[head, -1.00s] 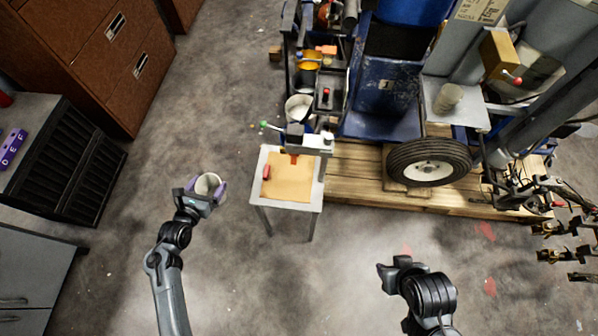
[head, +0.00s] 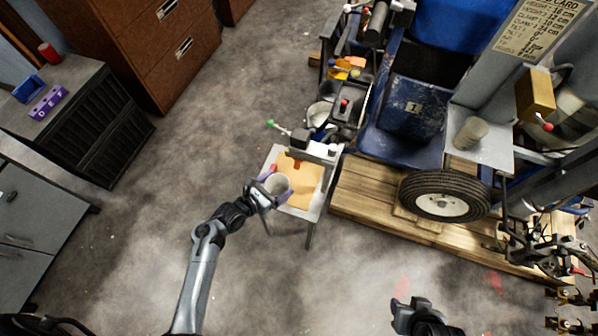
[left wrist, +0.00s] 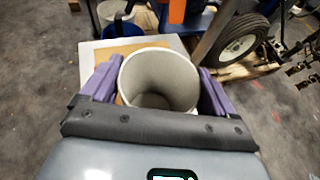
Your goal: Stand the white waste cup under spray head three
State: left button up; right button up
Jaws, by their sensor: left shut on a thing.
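The white waste cup (head: 277,184) is held upright between the purple fingers of my left gripper (head: 275,188). In the left wrist view I look into the cup (left wrist: 160,75), which appears empty, with a finger on each side. In the head view the cup overlaps the front left of a small white stand (head: 309,213) with a tan sheet (head: 306,184) on it. I cannot tell whether the cup touches the stand. An orange-tipped part (head: 297,164), perhaps a spray head, sits at the stand's back; no number is readable. My right gripper (head: 404,306) is at the bottom, its fingers unclear.
A green-tipped lever (head: 271,123) sticks out behind the stand. The blue machine (head: 412,107) and its black tyre (head: 445,195) stand on a wooden pallet (head: 375,207) to the right. A pale cup-like thing (head: 470,133) sits on a grey shelf.

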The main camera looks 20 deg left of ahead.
pick_arm(q)
jog(key=b+x, duration=0.1)
jog(key=x, duration=0.2)
jog(key=b+x, duration=0.1)
jog(key=x, duration=0.3)
jog(key=b+x, duration=0.1)
jog(key=x, duration=0.2)
jog(key=shift+w+d+r+b, duration=0.2)
jog(key=shift+w+b, duration=0.1)
jog(key=shift+w, duration=0.1)
jog(key=shift+f, duration=0.25)
jog(key=o, duration=1.1)
jog(key=shift+c, duration=0.2)
